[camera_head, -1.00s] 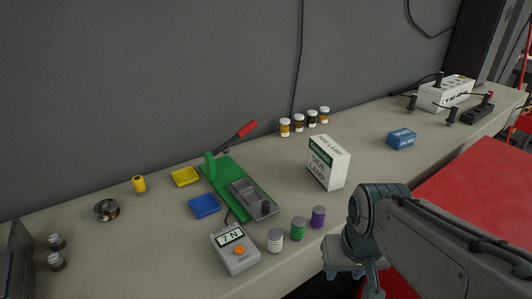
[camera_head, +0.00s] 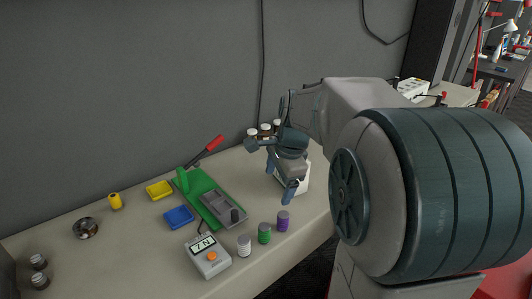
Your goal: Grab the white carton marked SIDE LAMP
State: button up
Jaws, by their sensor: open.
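The white carton (camera_head: 304,178) stands on the bench in the head view, largely hidden behind my gripper. Only pale parts of its sides show, and its lettering is covered. My gripper (camera_head: 271,170) is open, over and in front of the carton. One finger points left, and the other hangs down across the carton's front. I cannot tell whether either finger touches it.
A green fixture (camera_head: 210,197) with a red-handled lever stands to the left. A grey meter (camera_head: 208,256) and white, green (camera_head: 264,233) and purple (camera_head: 283,221) spools line the front. Small jars (camera_head: 265,131) stand behind the gripper. My arm blocks the right side.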

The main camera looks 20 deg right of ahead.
jog(key=w+d+r+m+p, duration=0.2)
jog(key=w+d+m, duration=0.4)
jog(key=w+m, duration=0.15)
jog(key=w+d+r+m+p, duration=0.2)
jog(key=w+d+m+p, duration=0.1)
jog(key=w+d+m, duration=0.5)
jog(key=shift+m+t+h, duration=0.3)
jog(key=shift+m+t, duration=0.1)
jog(key=shift+m, duration=0.25)
jog(key=f, duration=0.2)
jog(key=a+f, duration=0.1)
jog(key=f, duration=0.1)
jog(key=w+a+f, duration=0.1)
jog(key=f, duration=0.2)
jog(key=shift+w+d+f, duration=0.15)
jog(key=shift+d+f, duration=0.05)
jog(key=shift+f, duration=0.1)
jog(key=x, duration=0.2)
jog(key=p+x, duration=0.1)
jog(key=x, duration=0.2)
jog(key=shift+a+r, duration=0.1)
jog(key=shift+a, duration=0.1)
jog(key=shift+a+r, duration=0.1)
jog(key=shift+f, duration=0.3)
